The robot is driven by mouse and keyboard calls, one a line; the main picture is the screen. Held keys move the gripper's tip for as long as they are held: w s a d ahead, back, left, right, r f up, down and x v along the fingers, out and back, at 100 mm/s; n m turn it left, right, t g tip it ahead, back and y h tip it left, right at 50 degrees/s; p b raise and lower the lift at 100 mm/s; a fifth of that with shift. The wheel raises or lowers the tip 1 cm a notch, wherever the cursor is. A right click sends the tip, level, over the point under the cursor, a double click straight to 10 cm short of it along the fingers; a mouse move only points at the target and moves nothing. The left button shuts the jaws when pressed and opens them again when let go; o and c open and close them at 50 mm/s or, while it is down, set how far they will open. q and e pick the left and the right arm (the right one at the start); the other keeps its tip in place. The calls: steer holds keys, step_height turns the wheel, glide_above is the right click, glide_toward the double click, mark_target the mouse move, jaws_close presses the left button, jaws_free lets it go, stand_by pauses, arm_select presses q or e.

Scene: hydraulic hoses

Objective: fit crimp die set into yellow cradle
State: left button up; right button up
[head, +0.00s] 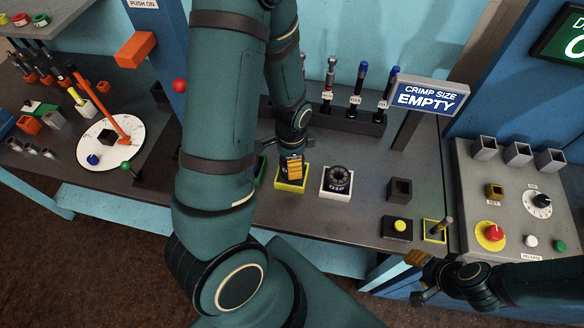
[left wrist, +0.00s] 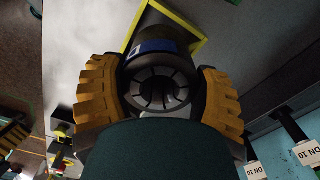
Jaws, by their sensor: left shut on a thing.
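My left gripper (head: 293,168) is above the yellow cradle (head: 292,188) on the grey bench. In the left wrist view its two ribbed orange fingers are shut on the crimp die set (left wrist: 155,48), a dark round body with a blue band and a ring of segments facing the camera. A yellow edge (left wrist: 196,48) shows just behind the die set. In the head view the gripper hides the die set, and I cannot tell whether it touches the cradle. My right gripper (head: 416,270) is at the bench's front right; its opening is unclear.
A black segmented ring (head: 338,179) sits in a white cradle (head: 337,195) just to the right. Farther right are a dark square holder (head: 399,190) and a yellow button (head: 400,226). The sign (head: 427,97) reads "CRIMP SIZE EMPTY".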

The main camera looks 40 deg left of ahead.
arm_select(q)
steer(key=shift+f, duration=2)
steer(key=shift+f+b, duration=0.15)
steer(key=shift+b, duration=0.25)
steer(key=o, duration=1.3)
steer(key=shift+r, duration=0.35)
step_height(320, 180, up, 12)
steer(key=shift+f+p, duration=0.15)
steer(key=shift+p, duration=0.85)
